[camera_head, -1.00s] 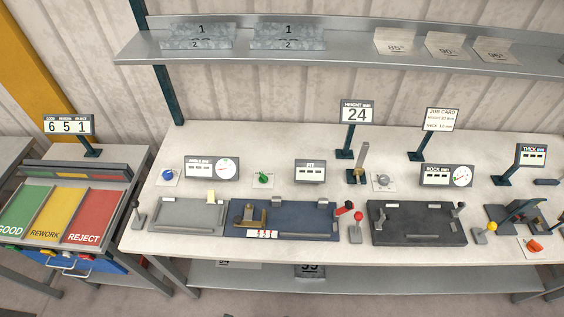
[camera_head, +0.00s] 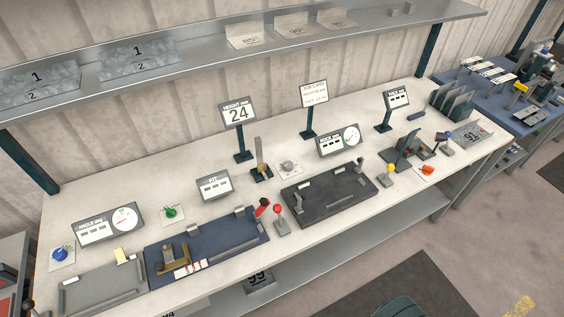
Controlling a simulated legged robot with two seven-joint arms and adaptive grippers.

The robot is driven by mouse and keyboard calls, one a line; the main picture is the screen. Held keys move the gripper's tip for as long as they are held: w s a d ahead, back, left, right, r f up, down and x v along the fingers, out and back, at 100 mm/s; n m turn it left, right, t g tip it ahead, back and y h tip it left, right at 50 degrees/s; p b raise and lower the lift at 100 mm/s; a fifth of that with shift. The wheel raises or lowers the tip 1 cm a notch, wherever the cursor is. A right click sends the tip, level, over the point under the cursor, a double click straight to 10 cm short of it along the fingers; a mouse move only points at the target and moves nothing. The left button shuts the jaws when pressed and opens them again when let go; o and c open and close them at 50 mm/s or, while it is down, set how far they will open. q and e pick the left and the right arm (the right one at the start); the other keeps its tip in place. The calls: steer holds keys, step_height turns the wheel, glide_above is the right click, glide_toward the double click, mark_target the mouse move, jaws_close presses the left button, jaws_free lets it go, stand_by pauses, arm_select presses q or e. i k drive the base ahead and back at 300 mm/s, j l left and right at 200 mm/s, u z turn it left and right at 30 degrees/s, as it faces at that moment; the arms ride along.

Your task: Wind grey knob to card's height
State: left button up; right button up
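The grey knob (camera_head: 288,165) sits on a small pale plate at the back of the bench, right of an upright metal post on a brass base (camera_head: 260,165). The height display (camera_head: 238,114) stands behind it and reads 24. The job card (camera_head: 314,94) stands on a post to the right of the display; its heading is legible, but its height figure is too small to read surely now. Neither of my grippers shows in the head view, and nothing touches the knob.
The white bench (camera_head: 215,245) holds a blue fixture (camera_head: 205,262), a black fixture (camera_head: 325,200) and a red-knobbed lever (camera_head: 280,218) in front of the knob. A blue knob (camera_head: 60,254) and a green knob (camera_head: 171,211) are at left. A shelf (camera_head: 200,60) runs above.

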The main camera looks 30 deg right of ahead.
mark_target(288, 166)
steer(key=l+z, duration=0.15)
steer(key=l, duration=0.55)
steer(key=i+l+z, duration=0.15)
steer(key=l, duration=0.55)
